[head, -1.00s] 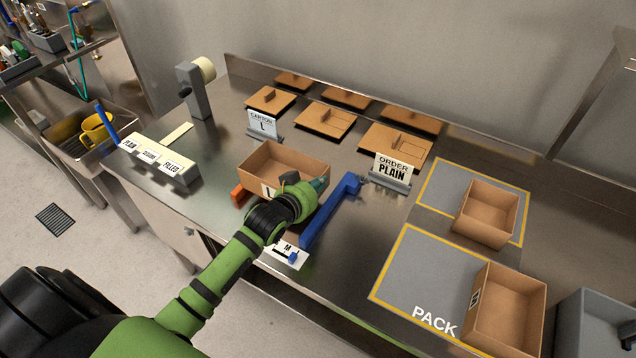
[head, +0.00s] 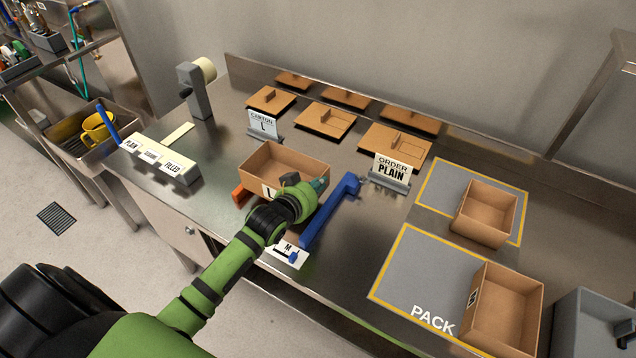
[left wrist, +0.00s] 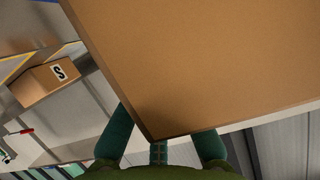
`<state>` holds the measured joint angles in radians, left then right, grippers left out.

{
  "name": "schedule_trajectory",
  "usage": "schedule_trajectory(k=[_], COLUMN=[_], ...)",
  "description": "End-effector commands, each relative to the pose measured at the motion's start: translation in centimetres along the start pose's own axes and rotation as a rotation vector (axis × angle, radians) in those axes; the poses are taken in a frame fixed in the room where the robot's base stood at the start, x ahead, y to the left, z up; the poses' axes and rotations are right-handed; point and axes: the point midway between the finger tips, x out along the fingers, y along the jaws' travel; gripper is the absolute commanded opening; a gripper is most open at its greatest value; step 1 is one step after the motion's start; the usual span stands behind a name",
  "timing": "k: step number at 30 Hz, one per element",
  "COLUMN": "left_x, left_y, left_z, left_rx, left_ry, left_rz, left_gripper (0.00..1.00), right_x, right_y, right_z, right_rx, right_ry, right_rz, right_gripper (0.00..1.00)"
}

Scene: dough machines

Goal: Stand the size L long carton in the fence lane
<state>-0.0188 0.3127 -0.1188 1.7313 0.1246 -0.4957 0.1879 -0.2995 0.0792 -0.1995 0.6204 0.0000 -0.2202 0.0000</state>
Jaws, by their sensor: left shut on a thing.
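The long carton marked L (head: 268,158) is an open brown box at the middle of the steel counter. It stands between a short orange fence piece (head: 241,194) on its left and a long blue fence bar (head: 331,212) on its right. My left gripper (head: 318,186) is shut on the near right part of the carton. In the left wrist view the carton (left wrist: 200,60) fills the upper picture, with the fingers (left wrist: 160,145) at its edge. Whether its base touches the counter is hidden. My right gripper is not in view.
A white M label (head: 286,253) lies at the fence's near end. Flat cartons (head: 325,120) and sign stands (head: 391,171) fill the back.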

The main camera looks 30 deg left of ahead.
Motion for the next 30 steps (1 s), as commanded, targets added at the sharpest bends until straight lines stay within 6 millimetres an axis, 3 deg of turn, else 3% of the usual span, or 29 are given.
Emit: schedule_trajectory(k=[30], left_x=[0.7], left_y=[0.0], left_z=[1.7], left_rx=[0.001], left_ry=[0.001], left_rz=[0.000], left_gripper=[0.00], right_x=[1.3], right_y=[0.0], right_z=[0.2], right_rx=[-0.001], right_ry=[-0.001], right_rz=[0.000], right_gripper=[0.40])
